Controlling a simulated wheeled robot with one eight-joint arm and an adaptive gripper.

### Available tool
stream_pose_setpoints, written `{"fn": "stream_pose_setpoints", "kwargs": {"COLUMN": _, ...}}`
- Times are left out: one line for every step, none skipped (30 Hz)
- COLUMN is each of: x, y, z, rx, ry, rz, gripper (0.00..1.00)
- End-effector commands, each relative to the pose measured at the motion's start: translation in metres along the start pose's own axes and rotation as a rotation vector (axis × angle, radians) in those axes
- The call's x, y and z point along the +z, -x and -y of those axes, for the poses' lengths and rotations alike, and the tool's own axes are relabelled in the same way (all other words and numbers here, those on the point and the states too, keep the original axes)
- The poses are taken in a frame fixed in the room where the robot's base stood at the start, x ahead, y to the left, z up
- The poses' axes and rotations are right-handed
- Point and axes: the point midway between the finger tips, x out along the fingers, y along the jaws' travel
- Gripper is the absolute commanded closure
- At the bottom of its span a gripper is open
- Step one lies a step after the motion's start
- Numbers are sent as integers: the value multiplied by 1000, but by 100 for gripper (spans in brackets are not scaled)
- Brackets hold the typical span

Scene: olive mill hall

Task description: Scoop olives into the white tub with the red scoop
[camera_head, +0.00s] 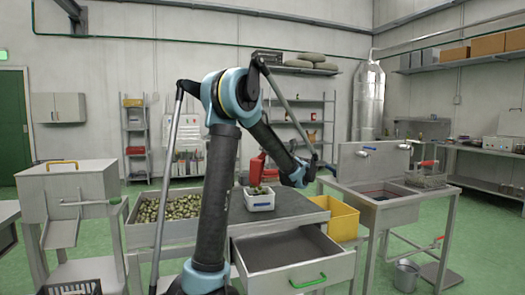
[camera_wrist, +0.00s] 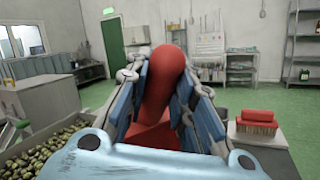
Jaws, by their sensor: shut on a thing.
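The white tub (camera_head: 260,205) stands on the grey worktop, with some olives (camera_head: 261,190) showing at its top. The red scoop (camera_head: 256,168) is tilted just above the tub; whether it touches the tub or holds olives I cannot tell. My gripper (camera_wrist: 166,72) is shut on the scoop's red handle (camera_wrist: 171,78), a finger on each side. In the head view my gripper is small and partly hidden near the scoop. A steel bin of green olives (camera_head: 178,208) is left of the tub, partly behind my arm; its olives also show in the wrist view (camera_wrist: 42,148).
An open drawer (camera_head: 290,252) juts out below the worktop. A yellow bin (camera_head: 341,217) is right of it, beside a sink (camera_head: 385,210). A steel cabinet (camera_head: 75,185) stands left. A red brush (camera_wrist: 257,122) shows right in the wrist view. Green floor lies open behind.

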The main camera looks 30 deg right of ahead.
Motion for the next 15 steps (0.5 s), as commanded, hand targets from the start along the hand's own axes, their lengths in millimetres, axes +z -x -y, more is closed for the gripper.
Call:
{"fn": "stream_pose_setpoints", "kwargs": {"x": 0, "y": 3, "z": 2, "rx": 1, "ry": -8, "rz": 13, "gripper": 100}}
{"fn": "stream_pose_setpoints", "kwargs": {"x": 1, "y": 5, "z": 4, "rx": 3, "ry": -12, "rz": 22, "gripper": 100}}
{"fn": "stream_pose_setpoints", "kwargs": {"x": 1, "y": 7, "z": 5, "rx": 4, "ry": -19, "rz": 31, "gripper": 100}}
{"fn": "stream_pose_setpoints", "kwargs": {"x": 1, "y": 8, "z": 6, "rx": 6, "ry": -25, "rz": 39, "gripper": 100}}
{"fn": "stream_pose_setpoints", "kwargs": {"x": 1, "y": 10, "z": 7, "rx": 7, "ry": -31, "rz": 48, "gripper": 100}}
{"fn": "stream_pose_setpoints", "kwargs": {"x": 1, "y": 12, "z": 8, "rx": 9, "ry": -38, "rz": 58, "gripper": 100}}
{"fn": "stream_pose_setpoints", "kwargs": {"x": 1, "y": 13, "z": 9, "rx": 10, "ry": -43, "rz": 65, "gripper": 100}}
{"fn": "stream_pose_setpoints", "kwargs": {"x": 2, "y": 15, "z": 10, "rx": 11, "ry": -48, "rz": 73, "gripper": 100}}
{"fn": "stream_pose_setpoints", "kwargs": {"x": 2, "y": 17, "z": 11, "rx": 13, "ry": -54, "rz": 83, "gripper": 100}}
{"fn": "stream_pose_setpoints", "kwargs": {"x": 2, "y": 18, "z": 12, "rx": 14, "ry": -58, "rz": 90, "gripper": 100}}
{"fn": "stream_pose_setpoints", "kwargs": {"x": 2, "y": 20, "z": 13, "rx": 14, "ry": -62, "rz": 96, "gripper": 100}}
{"fn": "stream_pose_setpoints", "kwargs": {"x": 2, "y": 21, "z": 14, "rx": 16, "ry": -68, "rz": 104, "gripper": 100}}
{"fn": "stream_pose_setpoints", "kwargs": {"x": 3, "y": 22, "z": 15, "rx": 17, "ry": -72, "rz": 110, "gripper": 100}}
{"fn": "stream_pose_setpoints", "kwargs": {"x": 3, "y": 23, "z": 15, "rx": 17, "ry": -76, "rz": 115, "gripper": 100}}
{"fn": "stream_pose_setpoints", "kwargs": {"x": 3, "y": 24, "z": 16, "rx": 18, "ry": -79, "rz": 120, "gripper": 100}}
